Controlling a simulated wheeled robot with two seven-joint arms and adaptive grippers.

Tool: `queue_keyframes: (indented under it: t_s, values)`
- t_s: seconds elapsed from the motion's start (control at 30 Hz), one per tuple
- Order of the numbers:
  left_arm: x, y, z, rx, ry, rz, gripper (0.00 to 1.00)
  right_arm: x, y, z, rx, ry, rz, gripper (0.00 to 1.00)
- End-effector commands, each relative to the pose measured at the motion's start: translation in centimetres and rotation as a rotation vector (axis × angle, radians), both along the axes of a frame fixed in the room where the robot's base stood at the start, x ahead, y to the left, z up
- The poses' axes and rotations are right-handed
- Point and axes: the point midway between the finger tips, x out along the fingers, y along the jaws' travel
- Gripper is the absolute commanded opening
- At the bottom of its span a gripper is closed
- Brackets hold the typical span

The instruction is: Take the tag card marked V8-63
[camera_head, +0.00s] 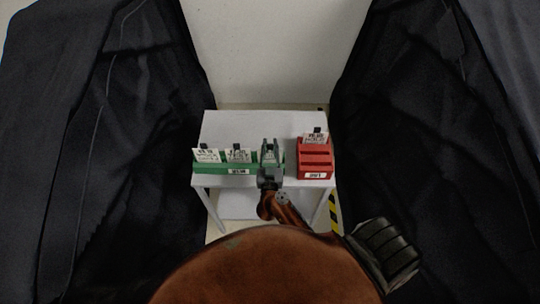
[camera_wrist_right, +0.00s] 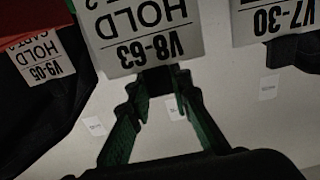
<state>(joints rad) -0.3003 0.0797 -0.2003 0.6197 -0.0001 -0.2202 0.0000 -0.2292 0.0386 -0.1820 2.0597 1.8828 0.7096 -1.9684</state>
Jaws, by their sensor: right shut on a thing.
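The tag card marked V8-63 (camera_wrist_right: 143,40) is large and upside down in the right wrist view, with HOLD printed on it. My right gripper (camera_wrist_right: 157,82) is shut on the dark tab at this card's edge. In the head view my right gripper (camera_head: 270,150) is at the right end of the green rack (camera_head: 215,167), largely hiding the card. I cannot tell whether the card still touches the rack. A card marked V7-30 (camera_wrist_right: 274,20) is at the right in the wrist view, and one marked V9-05 (camera_wrist_right: 42,60) is at the left. My left gripper is not in view.
Two more white cards (camera_head: 206,155) (camera_head: 238,156) stand in the green rack. A red rack (camera_head: 314,160) with a card (camera_head: 314,138) stands on the right of the grey table (camera_head: 245,124). Dark draped covers (camera_head: 100,150) (camera_head: 430,130) flank both sides. The table's back is clear.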

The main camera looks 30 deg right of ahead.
Motion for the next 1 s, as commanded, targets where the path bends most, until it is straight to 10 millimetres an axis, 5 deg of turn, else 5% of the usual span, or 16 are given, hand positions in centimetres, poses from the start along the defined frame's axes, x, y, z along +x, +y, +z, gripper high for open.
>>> queue_keyframes:
  t_s: [0.17, 0.6, 1.0]
  values:
    - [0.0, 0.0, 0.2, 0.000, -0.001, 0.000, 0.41, 0.0, 0.0, 0.5, 0.000, -0.002, 0.000, 0.00]
    - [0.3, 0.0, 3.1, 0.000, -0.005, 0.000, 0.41, 0.0, 0.0, 8.4, -0.002, -0.003, 0.001, 0.00]
    - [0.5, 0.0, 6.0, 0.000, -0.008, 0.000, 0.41, 0.0, 0.0, 11.7, 0.000, 0.000, 0.000, 0.00]
